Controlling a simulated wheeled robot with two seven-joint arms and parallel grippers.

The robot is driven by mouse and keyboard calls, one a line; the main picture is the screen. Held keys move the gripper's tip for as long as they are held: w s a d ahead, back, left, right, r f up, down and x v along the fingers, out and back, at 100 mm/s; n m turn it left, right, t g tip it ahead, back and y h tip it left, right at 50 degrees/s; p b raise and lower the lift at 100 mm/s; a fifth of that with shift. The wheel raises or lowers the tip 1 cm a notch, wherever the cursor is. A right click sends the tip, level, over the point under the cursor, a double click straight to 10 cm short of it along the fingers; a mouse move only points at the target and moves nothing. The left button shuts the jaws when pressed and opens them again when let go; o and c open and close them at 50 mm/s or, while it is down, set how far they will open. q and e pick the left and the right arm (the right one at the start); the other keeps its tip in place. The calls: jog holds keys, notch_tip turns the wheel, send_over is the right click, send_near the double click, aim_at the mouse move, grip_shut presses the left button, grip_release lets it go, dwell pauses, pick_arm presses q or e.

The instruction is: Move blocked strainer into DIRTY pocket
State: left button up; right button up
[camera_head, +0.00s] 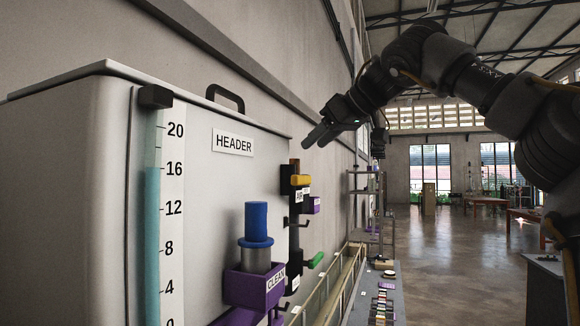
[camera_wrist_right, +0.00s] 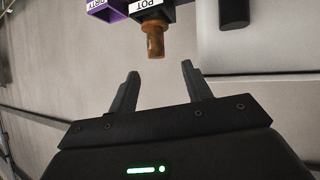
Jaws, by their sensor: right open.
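My right gripper (camera_head: 318,134) is open and empty, high beside the header tank; its spread fingers also show in the right wrist view (camera_wrist_right: 160,80). A rusty-brown cylindrical piece (camera_wrist_right: 154,40), apparently the blocked strainer's top, sticks out of the holder labelled POT (camera_wrist_right: 140,4). It appears just beyond my fingertips, not between them. The purple DIRTY pocket (camera_wrist_right: 107,12) is beside the POT holder at the upper left, partly cut off by the frame. In the head view a purple pocket (camera_head: 312,205) shows on the dark rack. My left gripper is out of view.
The white HEADER tank (camera_head: 230,185) with its level gauge (camera_head: 152,220) fills the left. A blue-topped strainer (camera_head: 256,225) stands in the purple CLEAN pocket (camera_head: 247,288). Open floor (camera_head: 450,250) lies to the right.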

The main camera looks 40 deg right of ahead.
aim_at(299, 166)
jog(key=shift+m, duration=0.8)
jog(key=x, duration=0.6)
jog(key=d+f+x, duration=0.1)
jog(key=x, duration=0.2)
jog(key=shift+s, duration=0.3)
jog(key=shift+w+a+f, duration=0.2)
jog(key=shift+w+a, duration=0.1)
jog(key=shift+w, duration=0.15)
jog(key=shift+w+d+f, duration=0.15)
jog(key=shift+d+f, duration=0.05)
jog(key=shift+a+r, duration=0.1)
grip_shut()
